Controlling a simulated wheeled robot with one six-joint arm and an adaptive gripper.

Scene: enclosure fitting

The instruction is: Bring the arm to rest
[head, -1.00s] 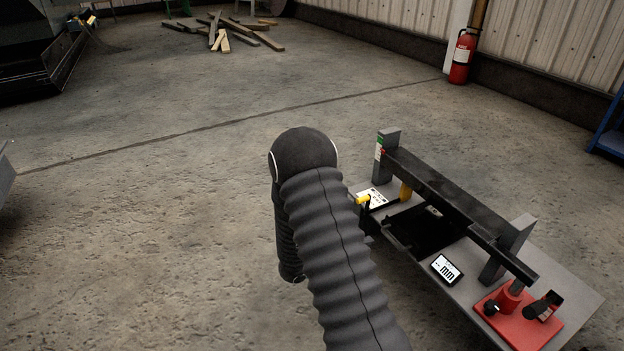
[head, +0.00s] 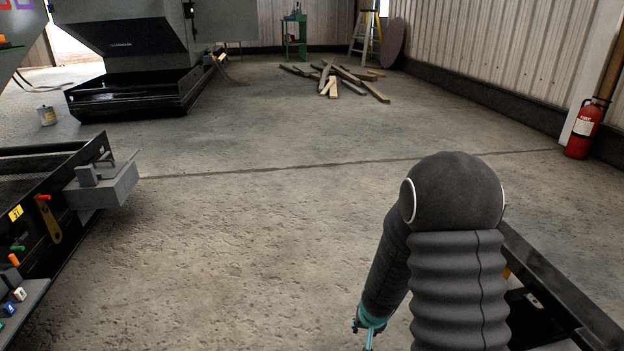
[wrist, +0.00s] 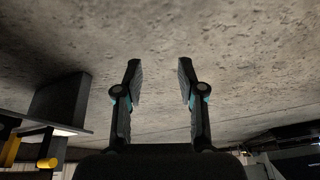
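My arm, in a dark ribbed sleeve, rises at the lower right of the head view and bends over at its top. In the head view only a teal part of my gripper (head: 369,325) shows, low and left of the arm. In the wrist view both fingers of my gripper (wrist: 159,72) stand apart with nothing between them. Bare concrete floor shows beyond the fingertips. My gripper holds nothing and touches nothing that I can see.
A dark beam fixture (head: 560,290) stands close to the right of my arm, partly hidden by it. A black machine bench (head: 60,225) is at the left. A red extinguisher (head: 584,130) stands by the right wall, and planks (head: 335,80) lie far back. The middle floor is clear.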

